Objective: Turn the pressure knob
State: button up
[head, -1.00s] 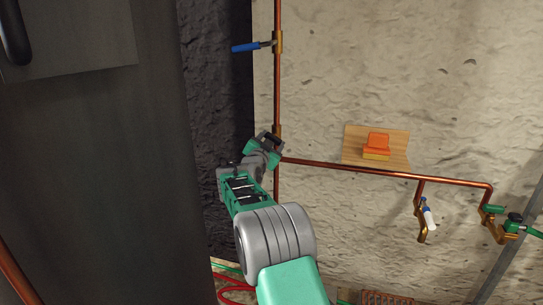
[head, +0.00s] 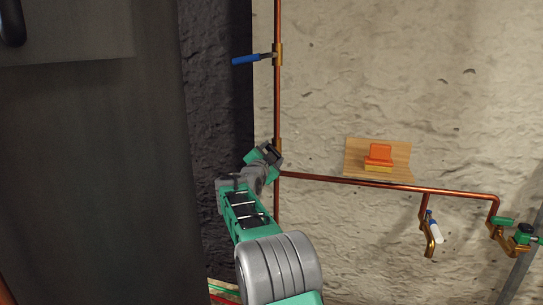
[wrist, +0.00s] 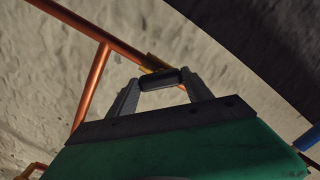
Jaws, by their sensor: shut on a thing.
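My gripper (head: 267,153) is at the upright copper pipe (head: 278,105), just above its joint with the level copper pipe (head: 350,183). In the wrist view my gripper (wrist: 160,87) has its two grey fingers shut on a short dark cylinder, which looks like the pressure knob (wrist: 162,79). The knob lies across between the fingertips, right by a brass fitting (wrist: 153,63) on the pipe. In the head view the gripper hides most of the knob. I cannot tell how far it is turned.
A blue-handled valve (head: 250,59) sits higher on the upright pipe. A wooden shelf (head: 400,160) with an orange block (head: 378,153) is on the wall at right. More valves hang at lower right. A dark cabinet (head: 90,170) fills the left.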

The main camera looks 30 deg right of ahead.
jog(key=o, duration=1.4)
jog(key=shift+c, duration=0.2)
jog(key=p+v, duration=0.1)
jog(key=v, duration=0.7)
jog(key=shift+p, duration=0.3)
jog(key=shift+d, duration=0.1)
